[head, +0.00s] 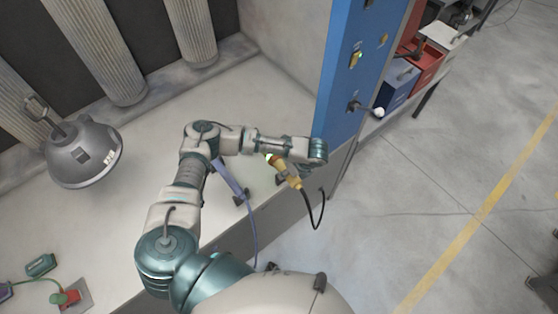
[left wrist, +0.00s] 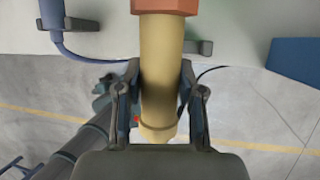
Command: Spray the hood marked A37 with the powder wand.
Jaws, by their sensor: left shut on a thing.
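My left gripper (left wrist: 158,110) is shut around a yellow wand-like tool (left wrist: 160,60), with one finger on each side of its body. An orange-brown collar (left wrist: 165,5) shows at its top in the left wrist view. In the head view the yellow tool (head: 285,172) is held tilted at the end of my left arm, beside the blue panel, and a black cord hangs from it. A grey dome-shaped hood (head: 83,158) hangs at the left, well away from the tool. It bears a small dark plate whose marking is too small to read. My right gripper is out of view.
A blue-violet tool (head: 229,180) with a cord rests near the counter (head: 125,215) edge, under my forearm. The blue panel (head: 343,75) carries switches and a white-tipped knob (head: 378,112). A red-and-green item (head: 66,297) lies at the lower left. The floor at right is open.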

